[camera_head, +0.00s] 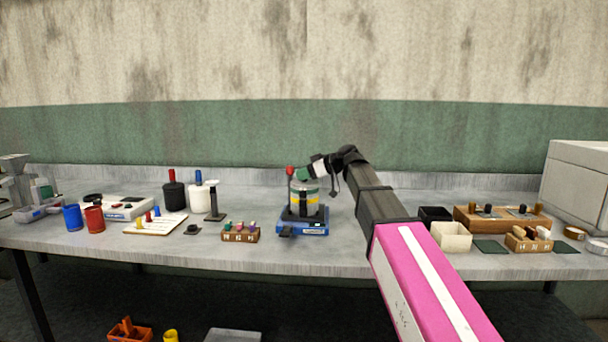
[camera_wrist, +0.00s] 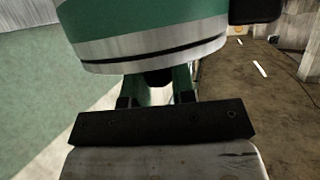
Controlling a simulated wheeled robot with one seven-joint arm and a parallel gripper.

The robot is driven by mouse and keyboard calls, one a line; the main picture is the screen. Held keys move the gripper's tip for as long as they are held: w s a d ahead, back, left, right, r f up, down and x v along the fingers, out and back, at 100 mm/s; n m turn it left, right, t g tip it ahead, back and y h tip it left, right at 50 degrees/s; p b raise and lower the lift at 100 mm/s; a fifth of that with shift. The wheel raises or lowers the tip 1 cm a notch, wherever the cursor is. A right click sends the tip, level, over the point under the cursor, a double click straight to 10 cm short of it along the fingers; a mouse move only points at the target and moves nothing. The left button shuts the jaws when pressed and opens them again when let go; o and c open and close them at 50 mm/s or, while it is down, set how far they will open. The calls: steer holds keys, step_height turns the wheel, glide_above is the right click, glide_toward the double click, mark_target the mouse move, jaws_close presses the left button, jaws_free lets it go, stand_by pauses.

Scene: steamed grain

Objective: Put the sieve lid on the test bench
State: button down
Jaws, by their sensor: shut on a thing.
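The sieve stack (camera_head: 305,198), pale with a yellow band, stands upright on the blue shaker (camera_head: 303,226) at the middle of the test bench (camera_head: 340,258). My gripper (camera_head: 307,173) is at the top of the stack, reaching in from the right. A small green piece, which I take as the sieve lid (camera_head: 301,175), shows at its tips. In the wrist view a large round green and silver thing, apparently the lid (camera_wrist: 150,38), fills the top, with my gripper's fingers (camera_wrist: 157,88) shut on it. Whether it still touches the stack is not clear.
A red-knobbed post (camera_head: 290,171) rises beside the stack. A small wooden block (camera_head: 240,233) with coloured pegs lies left of the shaker. A cream box (camera_head: 451,237) and a wooden tray (camera_head: 500,220) stand right of my arm. The front of the bench near the shaker is partly bare.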

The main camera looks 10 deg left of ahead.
steer(key=c, duration=0.9)
jaws_free()
steer(key=shift+c, duration=0.2)
steer(key=shift+f, duration=0.1)
